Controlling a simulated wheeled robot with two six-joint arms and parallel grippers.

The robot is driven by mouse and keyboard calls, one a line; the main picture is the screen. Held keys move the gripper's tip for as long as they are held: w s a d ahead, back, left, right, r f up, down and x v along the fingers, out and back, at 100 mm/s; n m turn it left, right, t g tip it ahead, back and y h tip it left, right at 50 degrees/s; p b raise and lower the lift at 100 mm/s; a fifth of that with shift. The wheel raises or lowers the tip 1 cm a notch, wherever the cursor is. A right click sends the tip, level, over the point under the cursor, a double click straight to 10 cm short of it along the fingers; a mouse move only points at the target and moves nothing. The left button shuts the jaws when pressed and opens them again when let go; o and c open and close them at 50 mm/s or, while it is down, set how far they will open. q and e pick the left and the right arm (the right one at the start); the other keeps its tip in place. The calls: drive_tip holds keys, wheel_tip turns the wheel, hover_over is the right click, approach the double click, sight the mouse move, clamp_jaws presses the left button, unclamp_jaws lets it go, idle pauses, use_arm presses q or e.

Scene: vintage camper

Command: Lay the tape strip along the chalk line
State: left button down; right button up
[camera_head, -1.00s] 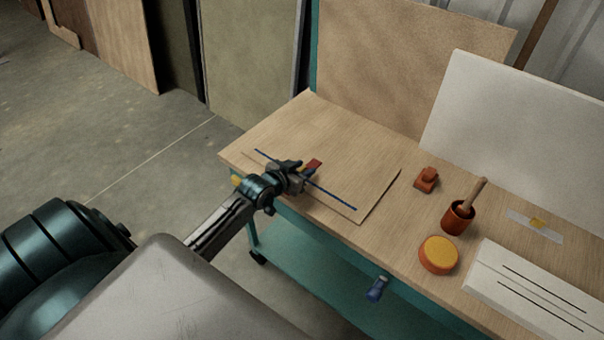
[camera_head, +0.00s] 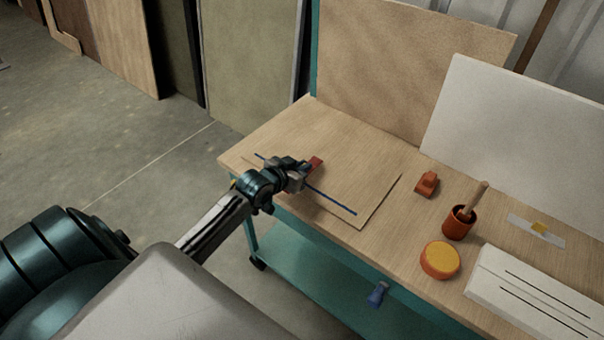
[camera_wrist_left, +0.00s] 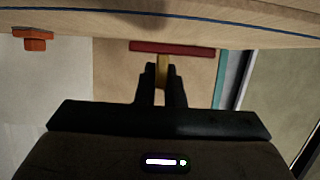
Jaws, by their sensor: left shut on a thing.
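A thin blue line (camera_head: 334,202), which I take for the chalk line, runs diagonally across a thin wooden board (camera_head: 373,205) on the bench. It also crosses the top of the left wrist view (camera_wrist_left: 130,14). My left gripper (camera_head: 298,177) is over the line's middle and hides part of it. It is shut on a yellowish grip piece (camera_wrist_left: 162,72), with a red strip (camera_wrist_left: 172,48) across its end. I take the red strip for the tape strip; it partly shows beyond the gripper in the head view (camera_head: 316,163). Whether it touches the board is unclear. My right gripper is not in view.
To the right on the bench (camera_head: 405,246) are a small orange block (camera_head: 427,184), an orange cup (camera_head: 456,224) with a wooden handle, a round yellow-topped tin (camera_head: 440,260) and a white slab (camera_head: 530,300). Panels stand behind. The board's right part is clear.

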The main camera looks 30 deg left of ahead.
use_arm(q)
drive_tip(key=s+d+r+b, duration=0.25)
drive_tip(key=s+d, duration=0.55)
drive_tip(key=s, duration=0.6)
drive_tip(key=w+d+r+y, duration=0.1)
drive_tip(key=w+d+r, duration=0.5)
drive_tip(key=w+d, duration=0.2)
drive_tip(key=shift+w+r+n, duration=0.35)
drive_tip(key=shift+w+n, duration=0.05)
drive_tip(key=shift+w, duration=0.7)
drive_tip(key=shift+a+f, duration=0.1)
drive_tip(key=shift+a, duration=0.05)
